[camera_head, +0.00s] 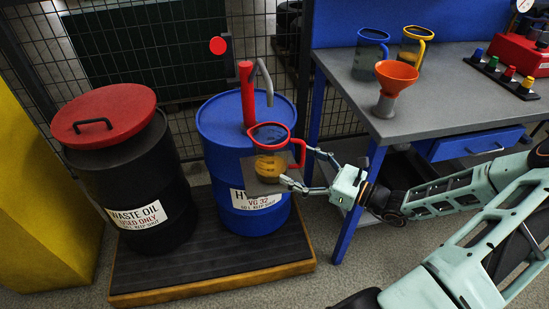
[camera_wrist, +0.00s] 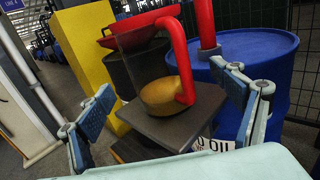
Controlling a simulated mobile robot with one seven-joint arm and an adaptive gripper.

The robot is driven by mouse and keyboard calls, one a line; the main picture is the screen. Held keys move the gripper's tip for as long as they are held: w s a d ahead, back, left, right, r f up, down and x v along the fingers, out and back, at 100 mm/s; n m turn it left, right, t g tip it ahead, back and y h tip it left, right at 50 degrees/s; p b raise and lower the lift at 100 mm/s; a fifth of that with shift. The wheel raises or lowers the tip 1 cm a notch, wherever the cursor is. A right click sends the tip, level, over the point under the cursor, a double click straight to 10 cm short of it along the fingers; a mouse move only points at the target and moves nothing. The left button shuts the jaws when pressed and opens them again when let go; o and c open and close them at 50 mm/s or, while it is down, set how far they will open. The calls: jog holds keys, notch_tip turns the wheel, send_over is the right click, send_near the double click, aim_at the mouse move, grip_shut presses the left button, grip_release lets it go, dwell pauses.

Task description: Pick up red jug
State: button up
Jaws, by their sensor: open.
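The red jug (camera_head: 270,166) has a red rim, a red handle and a clear body with amber liquid low inside. It stands upright on a small grey square plate in front of the blue drum (camera_head: 222,160). In the wrist view the jug (camera_wrist: 150,75) stands ahead, its red handle facing me, on the grey plate (camera_wrist: 197,112). My gripper (camera_head: 295,165) is open at the jug's handle side. In the wrist view the fingers of my gripper (camera_wrist: 162,80) are spread to either side of the jug and handle, with gaps visible.
A red pump (camera_head: 247,95) with a grey spout rises behind the jug. A black waste-oil drum (camera_head: 125,185) with a red lid stands left. The grey workbench (camera_head: 450,95) at right carries a blue jug (camera_head: 370,55), a yellow jug (camera_head: 412,48) and an orange funnel (camera_head: 396,77).

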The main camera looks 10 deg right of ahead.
aim_at(274, 154)
jog(key=b+x, duration=0.1)
jog(key=x, duration=0.6)
jog(key=shift+a+r, duration=0.1)
jog(key=shift+a, duration=0.25)
jog(key=shift+c, duration=0.4)
jog(key=c, duration=1.3)
jog(key=shift+c, duration=1.3)
jog(key=shift+r, duration=0.2)
